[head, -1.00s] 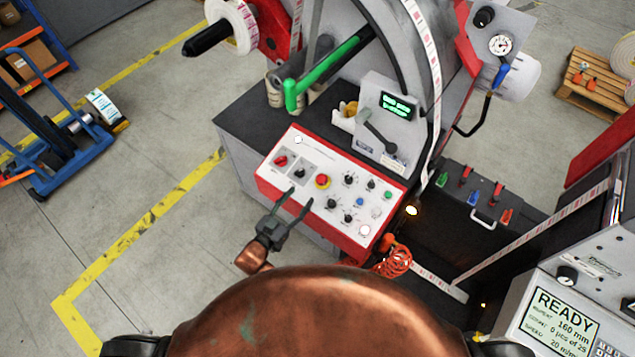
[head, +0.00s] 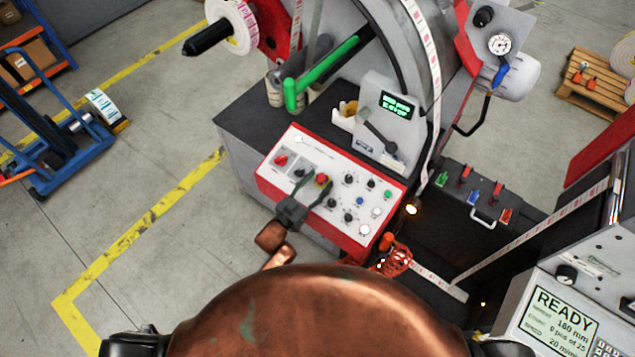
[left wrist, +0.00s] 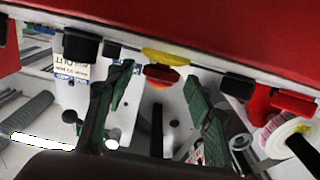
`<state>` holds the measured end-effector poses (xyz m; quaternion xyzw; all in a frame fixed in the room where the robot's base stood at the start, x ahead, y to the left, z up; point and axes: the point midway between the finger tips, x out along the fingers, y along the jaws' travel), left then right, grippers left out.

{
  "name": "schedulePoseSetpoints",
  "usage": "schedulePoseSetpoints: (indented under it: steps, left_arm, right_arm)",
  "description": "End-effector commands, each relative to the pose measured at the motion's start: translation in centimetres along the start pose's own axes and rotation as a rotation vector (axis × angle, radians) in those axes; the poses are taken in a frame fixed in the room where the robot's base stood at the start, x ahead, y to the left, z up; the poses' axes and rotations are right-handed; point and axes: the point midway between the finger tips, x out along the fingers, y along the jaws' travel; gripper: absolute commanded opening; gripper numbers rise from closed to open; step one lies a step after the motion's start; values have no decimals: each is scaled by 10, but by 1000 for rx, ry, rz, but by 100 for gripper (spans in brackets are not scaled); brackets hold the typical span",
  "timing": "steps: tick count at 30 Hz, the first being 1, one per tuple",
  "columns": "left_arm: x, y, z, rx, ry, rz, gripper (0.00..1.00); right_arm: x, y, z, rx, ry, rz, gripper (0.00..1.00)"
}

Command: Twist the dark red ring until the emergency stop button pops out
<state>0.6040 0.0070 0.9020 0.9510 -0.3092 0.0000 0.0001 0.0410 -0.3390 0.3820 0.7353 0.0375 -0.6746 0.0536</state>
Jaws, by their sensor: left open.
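The emergency stop button shows as a dark red knob on a yellow collar (head: 323,179) on the sloping control panel (head: 310,147). In the left wrist view the red knob (left wrist: 162,75) sits in front of its yellow collar (left wrist: 168,57). My left gripper (head: 313,186) is open in front of the panel at the button. In the left wrist view the knob appears between its two green-grey fingers (left wrist: 160,82), with a gap on each side. I see no contact. In the head view the fingers partly cover the panel around the button. My right gripper is not in view.
A red switch (head: 281,160) and a black switch (head: 299,173) sit left of the button. Several small knobs, such as a black one (head: 348,179), sit close on its right. A green-handled bar (head: 291,95) stands above the panel. Open floor (head: 160,270) lies to the left.

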Motion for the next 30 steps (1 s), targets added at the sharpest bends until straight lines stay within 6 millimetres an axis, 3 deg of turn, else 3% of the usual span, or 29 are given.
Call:
schedulePoseSetpoints:
  steps: [3,21,30]
  left_arm:
    - [0,0,0,0,0,0,47]
    - [-1,0,0,0,0,0,7]
    - [-1,-2,1,16,-2,44,7]
  right_arm:
    - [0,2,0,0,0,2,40]
    - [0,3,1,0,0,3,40]
    - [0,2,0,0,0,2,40]
